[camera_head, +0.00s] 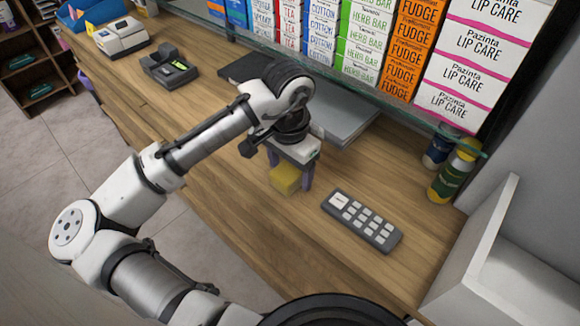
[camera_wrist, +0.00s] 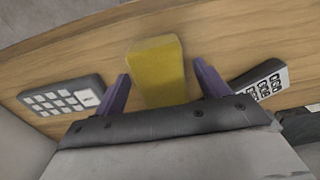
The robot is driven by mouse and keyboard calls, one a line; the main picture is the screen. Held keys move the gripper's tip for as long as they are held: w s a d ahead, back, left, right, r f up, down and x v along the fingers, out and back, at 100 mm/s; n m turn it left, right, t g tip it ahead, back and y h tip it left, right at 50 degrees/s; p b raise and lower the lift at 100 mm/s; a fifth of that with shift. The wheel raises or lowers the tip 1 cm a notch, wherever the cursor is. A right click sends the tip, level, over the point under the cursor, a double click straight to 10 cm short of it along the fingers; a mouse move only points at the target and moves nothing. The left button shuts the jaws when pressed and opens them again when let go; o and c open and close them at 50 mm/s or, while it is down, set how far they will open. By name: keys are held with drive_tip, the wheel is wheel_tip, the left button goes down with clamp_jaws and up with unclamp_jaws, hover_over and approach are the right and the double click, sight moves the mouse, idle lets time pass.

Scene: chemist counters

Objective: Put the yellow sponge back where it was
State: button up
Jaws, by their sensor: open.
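The yellow sponge (camera_head: 284,180) is a small block at the wooden counter, below my gripper (camera_head: 291,174) in the head view. My gripper's two purple fingers are spread apart and point down at it. In the wrist view the sponge (camera_wrist: 155,65) shows between the two fingers of my gripper (camera_wrist: 162,72), with a gap on either side. Its lower part in that view is hidden behind the gripper body. I cannot tell whether the sponge rests flat on the counter.
A dark keypad (camera_head: 362,220) with white buttons lies right of the sponge. Medicine and snack boxes (camera_head: 372,40) line a glass shelf behind. Two bottles (camera_head: 453,172) stand at the right. A card terminal (camera_head: 168,68) and a white machine (camera_head: 120,37) stand far left.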

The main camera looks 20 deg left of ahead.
sight(289, 170)
wheel_tip(289, 170, up, 12)
drive_tip(key=shift+s, duration=0.15)
drive_tip(key=shift+f, duration=0.2)
idle(0.5)
